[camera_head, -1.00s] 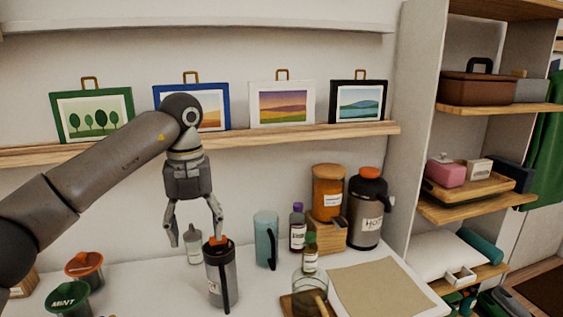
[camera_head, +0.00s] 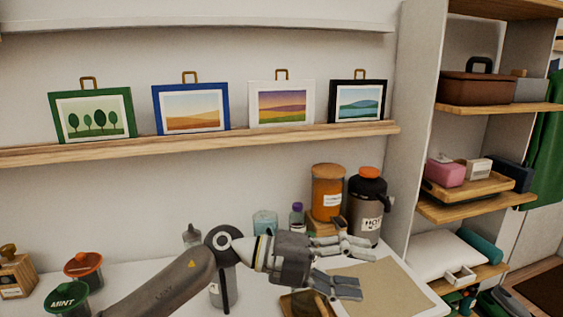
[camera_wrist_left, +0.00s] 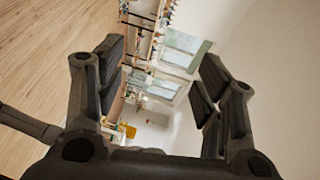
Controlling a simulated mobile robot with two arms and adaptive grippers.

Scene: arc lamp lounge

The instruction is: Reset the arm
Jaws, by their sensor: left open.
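My left gripper (camera_head: 352,268) is open and empty in the head view. It points to the right, above the tan mat on the white counter. My right gripper is not in view.
A tan mat (camera_head: 392,285), an orange-lidded flask (camera_head: 367,212) and an orange canister (camera_head: 327,192) are near the gripper. Framed pictures line the wall ledge (camera_head: 250,142). Shelves (camera_head: 480,212) stand at the right.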

